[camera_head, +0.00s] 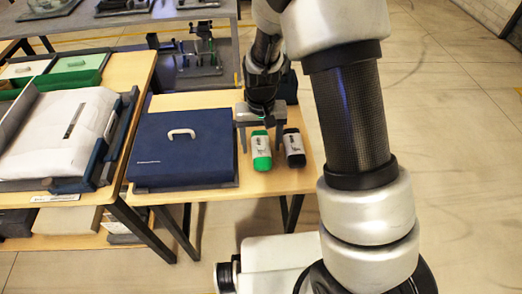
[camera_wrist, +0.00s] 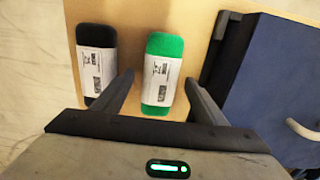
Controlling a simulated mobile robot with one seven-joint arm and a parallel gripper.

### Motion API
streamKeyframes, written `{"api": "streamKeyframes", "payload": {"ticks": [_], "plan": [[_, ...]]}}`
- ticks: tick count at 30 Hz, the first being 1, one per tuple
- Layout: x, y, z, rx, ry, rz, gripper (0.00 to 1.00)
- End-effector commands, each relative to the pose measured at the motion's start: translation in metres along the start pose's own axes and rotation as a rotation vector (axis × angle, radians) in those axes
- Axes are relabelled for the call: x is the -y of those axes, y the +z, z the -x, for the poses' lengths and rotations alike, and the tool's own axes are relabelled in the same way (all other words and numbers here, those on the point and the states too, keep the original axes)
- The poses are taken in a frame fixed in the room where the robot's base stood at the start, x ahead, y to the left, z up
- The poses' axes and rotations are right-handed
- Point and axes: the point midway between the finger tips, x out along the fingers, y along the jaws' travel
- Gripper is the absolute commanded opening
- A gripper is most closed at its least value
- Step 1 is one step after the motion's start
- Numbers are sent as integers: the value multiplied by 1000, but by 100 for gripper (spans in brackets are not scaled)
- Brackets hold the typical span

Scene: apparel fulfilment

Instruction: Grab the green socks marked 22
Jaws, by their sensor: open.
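The green socks (camera_head: 261,163) are a rolled bundle with a white paper band, lying on the small wooden table. They also show in the wrist view (camera_wrist: 164,47), between my two fingers. The number on the band is too small to read. My gripper (camera_head: 261,138) is open and points down over the green socks. In the wrist view my gripper (camera_wrist: 160,80) has one finger on each side of the bundle, with nothing clamped. I cannot tell whether the fingertips are level with the socks or above them.
Black socks (camera_head: 294,160) with a white band lie just right of the green ones in the head view. A blue case (camera_head: 180,160) with a white handle stands left of them. A wooden table (camera_head: 262,184) edge is close in front. Another table with garments is farther left.

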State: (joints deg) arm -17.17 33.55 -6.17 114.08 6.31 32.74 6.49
Motion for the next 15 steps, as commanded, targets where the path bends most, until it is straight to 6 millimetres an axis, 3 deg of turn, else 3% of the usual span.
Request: {"api": "streamKeyframes", "payload": {"ticks": [9,15], "plan": [[0,0,-7,-1,0,0,66],[0,0,-7,-1,0,0,34]]}}
